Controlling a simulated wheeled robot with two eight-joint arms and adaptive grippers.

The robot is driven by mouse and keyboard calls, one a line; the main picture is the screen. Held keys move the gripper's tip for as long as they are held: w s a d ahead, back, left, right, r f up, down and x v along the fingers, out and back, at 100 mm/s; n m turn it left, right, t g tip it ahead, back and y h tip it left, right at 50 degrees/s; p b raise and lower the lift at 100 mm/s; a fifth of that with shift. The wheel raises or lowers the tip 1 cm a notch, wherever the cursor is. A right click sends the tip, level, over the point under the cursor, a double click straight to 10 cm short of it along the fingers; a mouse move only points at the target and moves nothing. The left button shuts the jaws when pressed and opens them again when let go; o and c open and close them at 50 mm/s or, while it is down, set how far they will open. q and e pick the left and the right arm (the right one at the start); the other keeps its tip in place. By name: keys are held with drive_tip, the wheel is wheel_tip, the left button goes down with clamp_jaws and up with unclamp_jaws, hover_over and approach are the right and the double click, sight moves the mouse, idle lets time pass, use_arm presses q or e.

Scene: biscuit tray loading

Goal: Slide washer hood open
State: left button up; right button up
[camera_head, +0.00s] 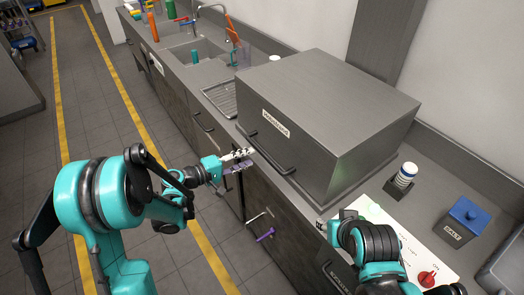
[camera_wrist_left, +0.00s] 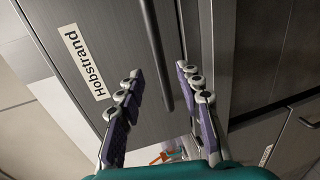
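The washer hood (camera_head: 330,110) is a big grey metal box on the counter, with a white label and a dark bar handle (camera_head: 268,153) low on its front. It looks shut down onto the counter. My left gripper (camera_head: 238,161) is in front of the hood, close to the handle. In the left wrist view my left gripper (camera_wrist_left: 160,80) is open, and the handle (camera_wrist_left: 157,45) runs between its two fingers without visible contact. My right arm is at the lower right in the head view, over the counter's front; its fingers are mostly hidden.
A sink (camera_head: 203,58) with a tap and a cup is left of the hood. A shaker (camera_head: 403,175), a blue-lidded salt box (camera_head: 465,220) and a panel with a red knob (camera_head: 427,279) are to the right. Drawer handles stick out below the counter.

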sight(263, 151)
use_arm(q)
drive_tip(key=b+x, duration=0.1)
drive_tip(key=x, duration=0.6)
drive_tip(key=shift+d, duration=0.1)
clamp_jaws()
